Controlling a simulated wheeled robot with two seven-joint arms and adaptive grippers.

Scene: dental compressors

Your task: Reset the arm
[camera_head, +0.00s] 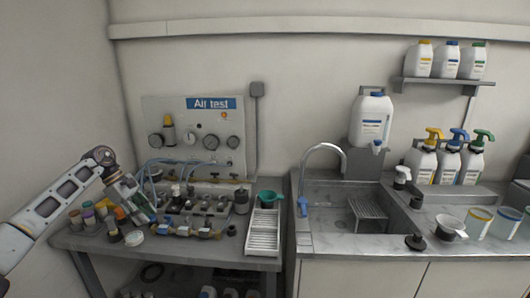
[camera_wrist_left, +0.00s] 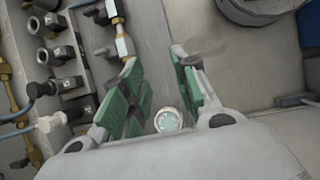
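My left arm comes in from the left in the head view and bends down over the left end of the workbench (camera_head: 265,264). My left gripper (camera_head: 143,210) points down there, beside the valve and fitting assembly (camera_head: 200,212). In the left wrist view the green-padded fingers of the left gripper (camera_wrist_left: 156,62) stand apart with nothing held between them. A small round pale-topped item (camera_wrist_left: 168,120) shows between the fingers, on the surface below. My right gripper is in neither view.
Several small colored-top containers (camera_head: 88,214) stand by the arm at the bench's left end. An air test panel (camera_head: 195,135) with gauges is behind. A white slatted tray (camera_head: 263,232) and green funnel (camera_head: 268,197) are right of the fittings.

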